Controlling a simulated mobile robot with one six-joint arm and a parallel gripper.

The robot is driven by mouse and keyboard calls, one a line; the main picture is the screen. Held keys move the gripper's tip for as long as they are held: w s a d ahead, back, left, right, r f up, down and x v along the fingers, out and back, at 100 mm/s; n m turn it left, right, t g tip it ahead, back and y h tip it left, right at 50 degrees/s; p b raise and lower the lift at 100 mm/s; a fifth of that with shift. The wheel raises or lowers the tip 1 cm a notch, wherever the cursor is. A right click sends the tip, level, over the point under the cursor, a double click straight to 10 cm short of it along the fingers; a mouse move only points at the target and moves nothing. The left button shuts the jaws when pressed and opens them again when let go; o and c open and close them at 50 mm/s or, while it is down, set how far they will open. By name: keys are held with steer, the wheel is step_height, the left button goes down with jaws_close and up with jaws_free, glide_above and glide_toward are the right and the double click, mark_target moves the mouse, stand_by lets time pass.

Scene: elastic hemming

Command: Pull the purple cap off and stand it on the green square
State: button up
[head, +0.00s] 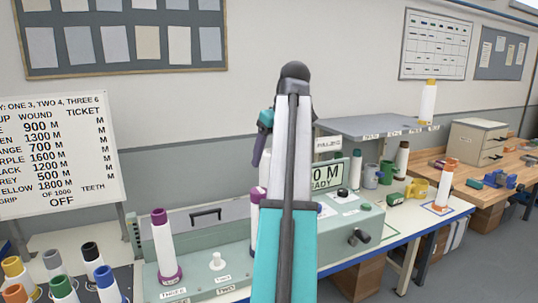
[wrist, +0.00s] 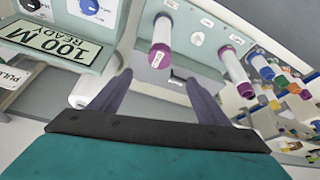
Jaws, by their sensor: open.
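A white cone with a purple cap (head: 157,216) stands upright on the left of the grey-green machine, on a purple ring. A second purple-topped white cone (head: 255,196) is mostly hidden behind my arm. The wrist view shows two purple caps, a nearer one (wrist: 160,54) at top centre and a farther one (wrist: 245,90) at right. My gripper (wrist: 155,98) is open and empty, its fingers apart from both caps. In the head view one dark finger (head: 259,150) shows left of my arm.
The machine's display (head: 327,173) and knobs lie right of my arm. Several coloured-capped cones (head: 62,288) crowd the lower left. An orange-topped cone (head: 447,183) stands on an outlined square at right. A grey shelf (head: 370,127) juts out behind the machine.

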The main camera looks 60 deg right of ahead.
mark_target(259, 190)
steer(key=shift+f, duration=0.2)
steer(key=shift+p+x, duration=1.2)
steer(key=shift+x, duration=5.55)
steer(key=shift+r, duration=0.1)
steer(key=c, duration=1.3)
steer(key=shift+r+p, duration=1.7)
steer(key=shift+r, duration=0.6)
step_height(259, 190, up, 4)
steer(key=p, duration=0.2)
steer(key=shift+f+p, duration=0.1)
steer(key=shift+p, duration=0.25)
